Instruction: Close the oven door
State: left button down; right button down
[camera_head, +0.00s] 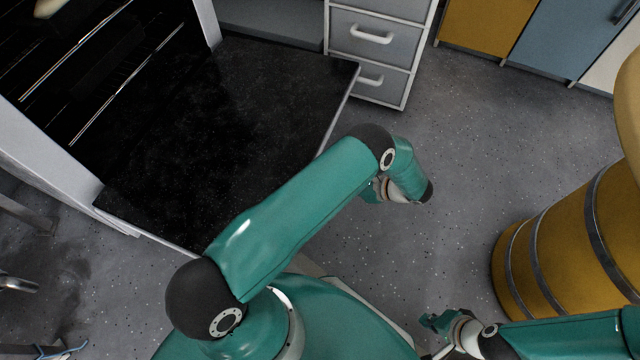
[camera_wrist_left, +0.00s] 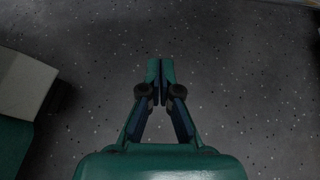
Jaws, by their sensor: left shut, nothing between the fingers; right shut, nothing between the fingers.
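The oven door (camera_head: 230,130) is a black glossy panel with a pale edge. It lies folded down and open in front of the oven, at the left of the head view. The oven (camera_head: 50,150) has a dark cavity with metal racks. My left arm reaches across the door's near right side and hides part of its edge. My left gripper (camera_wrist_left: 160,70) is shut and empty over bare floor in the wrist view; the head view mostly hides it. My right gripper (camera_head: 432,321) is shut and empty at the bottom right, well away from the door.
A yellow barrel (camera_head: 560,250) with metal bands stands at the right, close to my right arm. A grey drawer unit (camera_head: 370,45) stands behind the door. Yellow and blue cabinets (camera_head: 545,35) line the back. Speckled floor (camera_head: 470,150) is clear between them.

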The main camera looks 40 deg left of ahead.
pick_arm(q)
jog(key=b+x, duration=0.3)
jog(key=x, duration=0.7)
jog(key=shift+s+a+r, duration=0.1)
jog(key=shift+a+r, duration=0.1)
jog(key=shift+r, duration=0.8)
jog(key=shift+s+a+r, duration=0.1)
jog(key=shift+a+r, duration=0.05)
jog(key=shift+r, duration=0.9)
